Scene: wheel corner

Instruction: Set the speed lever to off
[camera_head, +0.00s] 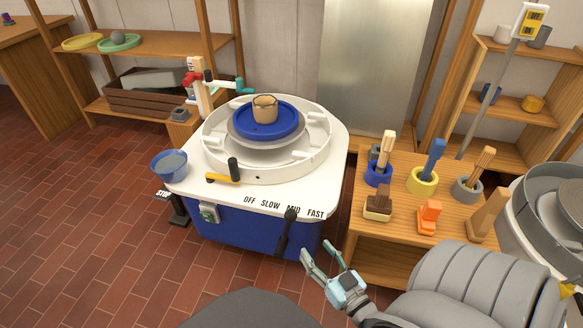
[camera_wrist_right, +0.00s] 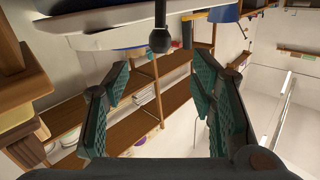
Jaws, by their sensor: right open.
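The speed lever (camera_head: 286,231) is a black handle on the front of the pottery wheel (camera_head: 270,218). Its upper end stands by the MID label, among the printed words OFF, SLOW, MID and FAST along the front edge. My right gripper (camera_head: 319,248) is open and empty, in front of the wheel and to the lower right of the lever, apart from it. In the right wrist view, a round black knob on a stem (camera_wrist_right: 160,41) shows ahead, beyond the open fingers (camera_wrist_right: 159,76). My left gripper is not in view.
A clay pot (camera_head: 265,109) stands on the blue wheel head disc. A blue bowl (camera_head: 170,164) and a yellow tool with a black handle (camera_head: 224,176) sit on the left of the wheel top. A wooden tool table (camera_head: 390,243) stands close on the right.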

